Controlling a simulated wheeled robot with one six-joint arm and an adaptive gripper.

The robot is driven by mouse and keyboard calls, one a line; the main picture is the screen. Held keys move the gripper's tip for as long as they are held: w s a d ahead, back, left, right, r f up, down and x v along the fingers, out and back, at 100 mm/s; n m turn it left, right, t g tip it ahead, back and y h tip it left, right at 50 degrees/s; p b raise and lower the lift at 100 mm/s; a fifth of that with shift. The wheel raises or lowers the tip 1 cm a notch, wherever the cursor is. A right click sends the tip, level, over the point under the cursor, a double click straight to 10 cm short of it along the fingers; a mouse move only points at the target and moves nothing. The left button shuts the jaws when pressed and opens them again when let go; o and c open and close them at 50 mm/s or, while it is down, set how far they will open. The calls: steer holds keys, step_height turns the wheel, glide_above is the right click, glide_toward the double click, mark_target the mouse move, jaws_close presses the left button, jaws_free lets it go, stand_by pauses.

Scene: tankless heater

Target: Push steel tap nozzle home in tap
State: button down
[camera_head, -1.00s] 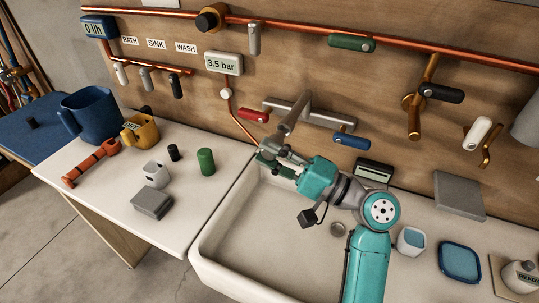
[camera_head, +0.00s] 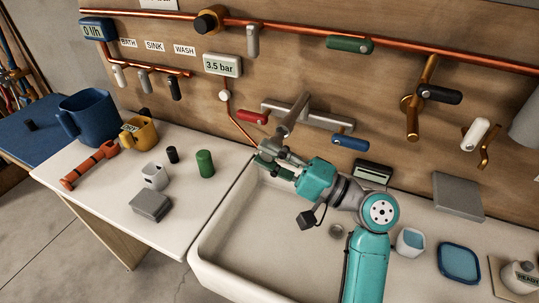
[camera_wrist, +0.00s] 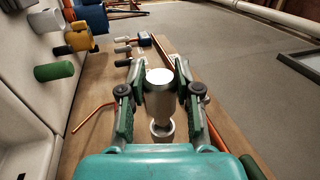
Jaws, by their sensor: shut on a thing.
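The steel tap (camera_head: 292,118) sticks out from the wooden wall panel, with a red handle (camera_head: 252,118) on its left and a blue handle (camera_head: 350,141) on its right. My gripper (camera_head: 266,157) is just below and left of the spout's front end, over the sink's back left. In the wrist view my gripper (camera_wrist: 161,97) is shut on the steel tap nozzle (camera_wrist: 160,93), a pale tapered cylinder. Its narrow end points to a round steel ring (camera_wrist: 162,130), apparently the spout's mouth. Whether the narrow end has entered it I cannot tell. The nozzle is hidden in the head view.
The white sink (camera_head: 255,235) lies below my arm. A grey box (camera_head: 150,205), a green cylinder (camera_head: 205,163) and mugs stand on the counter (camera_head: 185,228) at left. A copper pipe (camera_head: 240,130) runs down the panel near my gripper. The sink basin is mostly clear.

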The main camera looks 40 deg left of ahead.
steer(key=shift+w+a, duration=0.2)
steer(key=shift+w, duration=0.6)
steer(key=shift+w+a, duration=0.2)
steer(key=shift+w, duration=0.6)
steer(key=c, duration=0.7)
jaws_free()
steer(key=shift+v, duration=3.75)
